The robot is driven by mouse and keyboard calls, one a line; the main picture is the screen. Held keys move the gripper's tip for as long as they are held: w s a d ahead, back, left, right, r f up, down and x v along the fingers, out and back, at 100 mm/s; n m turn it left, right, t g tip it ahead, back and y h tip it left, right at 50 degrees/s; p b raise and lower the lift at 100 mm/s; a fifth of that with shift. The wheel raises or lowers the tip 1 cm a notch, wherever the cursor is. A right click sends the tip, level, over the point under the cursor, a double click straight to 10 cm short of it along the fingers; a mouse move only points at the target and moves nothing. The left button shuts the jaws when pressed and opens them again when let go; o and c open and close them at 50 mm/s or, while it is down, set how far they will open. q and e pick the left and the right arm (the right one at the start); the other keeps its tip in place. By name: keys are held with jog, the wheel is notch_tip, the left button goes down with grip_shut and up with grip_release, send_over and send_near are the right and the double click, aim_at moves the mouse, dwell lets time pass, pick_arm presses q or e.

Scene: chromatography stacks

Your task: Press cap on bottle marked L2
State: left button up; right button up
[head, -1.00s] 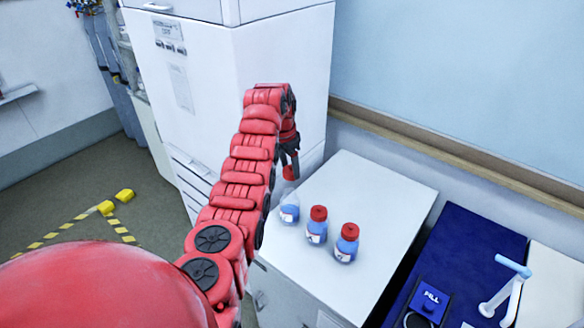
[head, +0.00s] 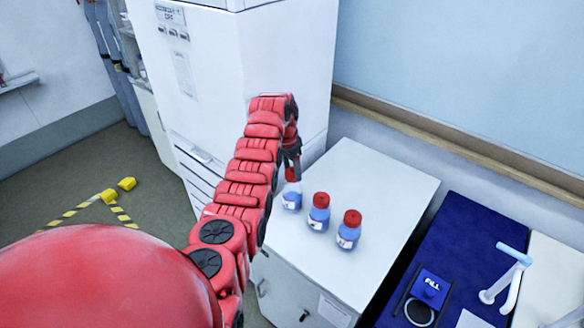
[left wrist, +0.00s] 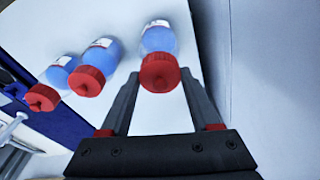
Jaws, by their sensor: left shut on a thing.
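My left gripper (head: 291,163) is shut on a red cap (head: 292,174), which it holds at the mouth of the leftmost bottle (head: 291,199). In the left wrist view the cap (left wrist: 159,73) sits between the fingertips, in line with the blue-filled bottle (left wrist: 159,39). I cannot tell whether the cap is seated or just above the neck. The bottle stands upright on the white cabinet top. Its label is too small to read, so I cannot confirm the L2 mark. My right gripper is not in view.
Two bottles with red caps, a middle one (head: 319,213) and a right one (head: 348,231), stand close by on the white cabinet (head: 385,190). A tall white cabinet (head: 225,90) rises behind. A blue surface (head: 458,242) with a FILL block (head: 431,287) lies to the right.

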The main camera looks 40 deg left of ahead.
pick_arm(q)
jog(key=shift+s+r+b, duration=0.1)
jog(key=shift+b, duration=0.75)
dwell(1.4)
jog(key=shift+f+b, duration=0.2)
jog(key=shift+b, duration=0.75)
dwell(0.6)
dwell(0.4)
jog(key=o, duration=1.4)
jog(key=shift+r, duration=0.15)
jog(key=shift+r+b, duration=0.4)
jog(key=shift+r, duration=3)
